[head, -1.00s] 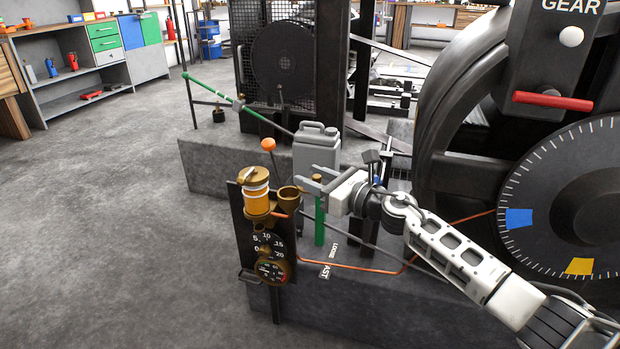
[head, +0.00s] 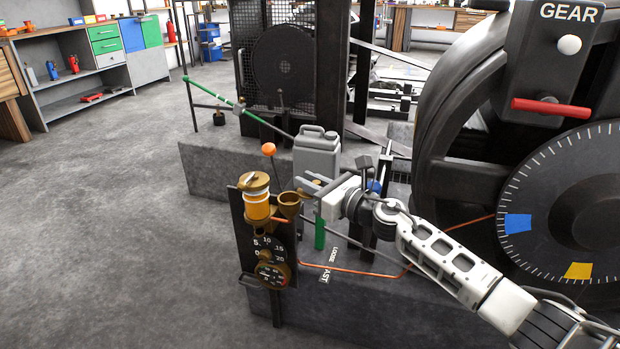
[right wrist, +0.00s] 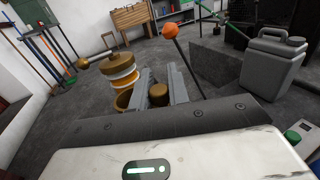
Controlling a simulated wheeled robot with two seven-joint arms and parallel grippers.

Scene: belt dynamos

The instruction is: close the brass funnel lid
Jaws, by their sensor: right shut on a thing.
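The brass funnel (head: 289,205) is a small cup on the dark panel, right of a brass-capped amber oil cup (head: 256,200). My right gripper (head: 307,188) is at the funnel's upper right side. In the right wrist view my right gripper (right wrist: 162,90) is shut on a small brass piece (right wrist: 158,95), which appears to be the funnel lid. Its far side and hinge are hidden by the fingers. My left gripper is not in view.
An orange ball on a rod (head: 269,149) stands just behind the funnel. A grey jerrycan (head: 317,152) stands behind my right gripper. Dials (head: 268,250) sit below the oil cup. The large dark wheel (head: 450,150) is at the right. The floor at left is clear.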

